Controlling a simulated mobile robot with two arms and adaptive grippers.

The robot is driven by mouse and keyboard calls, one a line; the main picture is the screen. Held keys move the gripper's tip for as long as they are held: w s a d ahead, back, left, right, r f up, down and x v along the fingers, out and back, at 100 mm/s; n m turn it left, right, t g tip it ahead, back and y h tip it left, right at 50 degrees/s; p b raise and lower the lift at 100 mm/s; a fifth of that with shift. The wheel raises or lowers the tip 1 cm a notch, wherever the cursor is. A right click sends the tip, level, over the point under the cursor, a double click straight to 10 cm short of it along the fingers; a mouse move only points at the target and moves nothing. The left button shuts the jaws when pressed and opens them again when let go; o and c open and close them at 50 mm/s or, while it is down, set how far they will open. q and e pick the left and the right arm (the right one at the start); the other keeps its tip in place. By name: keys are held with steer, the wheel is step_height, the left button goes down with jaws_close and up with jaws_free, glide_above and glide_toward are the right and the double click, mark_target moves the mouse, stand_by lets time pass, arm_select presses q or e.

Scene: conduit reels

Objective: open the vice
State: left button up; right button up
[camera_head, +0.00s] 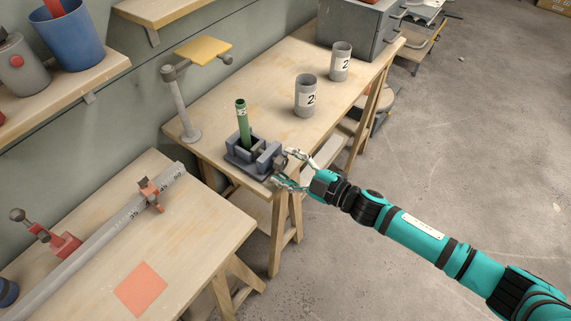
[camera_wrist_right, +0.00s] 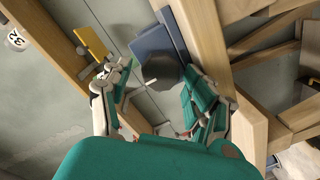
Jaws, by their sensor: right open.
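The vice (camera_head: 254,156) is a blue-grey block on the front corner of the far workbench. A green tube (camera_head: 243,124) stands upright in it. My right gripper (camera_head: 283,168) is open at the vice's right side, where its handle end faces me. In the right wrist view the open fingers (camera_wrist_right: 157,95) lie either side of the vice's dark round end (camera_wrist_right: 158,76) and its small light bar. I cannot tell whether the fingers touch it. The vice jaws are partly hidden in the wrist view. My left gripper is in neither view.
Two grey cups with number labels, one nearer (camera_head: 305,96) and one farther (camera_head: 341,62), stand on the workbench (camera_head: 275,88). A lamp-like post with a yellow plate (camera_head: 203,51) stands left of the vice. A lower table (camera_head: 205,222) holds a long measuring rail (camera_head: 110,235).

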steer(key=v, duration=0.7)
steer(key=shift+d, duration=0.1)
